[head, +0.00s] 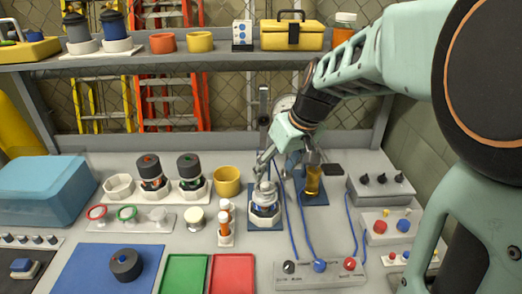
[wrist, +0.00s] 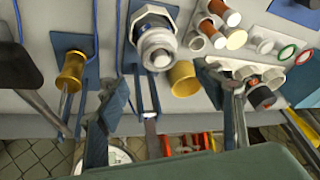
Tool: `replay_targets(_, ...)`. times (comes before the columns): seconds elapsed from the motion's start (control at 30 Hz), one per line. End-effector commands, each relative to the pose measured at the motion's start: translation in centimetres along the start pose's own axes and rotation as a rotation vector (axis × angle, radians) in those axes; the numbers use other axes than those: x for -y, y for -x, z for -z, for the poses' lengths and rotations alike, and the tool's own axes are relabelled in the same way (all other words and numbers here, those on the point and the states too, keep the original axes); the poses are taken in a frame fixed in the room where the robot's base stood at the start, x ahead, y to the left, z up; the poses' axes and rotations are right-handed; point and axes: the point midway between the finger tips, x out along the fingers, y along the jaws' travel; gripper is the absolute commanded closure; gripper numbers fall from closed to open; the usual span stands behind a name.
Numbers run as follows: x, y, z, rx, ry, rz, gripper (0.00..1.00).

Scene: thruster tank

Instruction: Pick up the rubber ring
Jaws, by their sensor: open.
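A red ring (head: 97,212) and a green ring (head: 127,213) sit on a grey holder (head: 110,226) at the left of the bench. They also show at the right edge of the wrist view, the green ring (wrist: 287,52) beside the red ring (wrist: 304,57). I cannot tell which is the rubber ring. My gripper (head: 272,168) is open, with nothing seen between its fingers. It hangs above and behind a grey and white thruster unit (head: 264,203) on a blue mat. In the wrist view, my gripper (wrist: 165,112) has its fingers spread below the thruster unit (wrist: 156,42).
A yellow cup (head: 227,181) and orange-and-white cylinders (head: 226,225) stand left of the thruster unit. An amber cylinder (head: 313,180) stands right of it. A control box (head: 320,274) with blue cables lies in front. A shelf (head: 200,60) spans the back.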

Motion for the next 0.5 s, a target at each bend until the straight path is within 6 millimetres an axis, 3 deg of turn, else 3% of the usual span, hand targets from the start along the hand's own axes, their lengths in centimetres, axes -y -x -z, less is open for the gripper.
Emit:
replay_targets(0.27, 0.1, -2.6, 0.0, 0.002, 0.001, 0.001, 0.38)
replay_targets(0.5, 0.0, -6.0, 0.1, 0.002, 0.001, 0.002, 0.38)
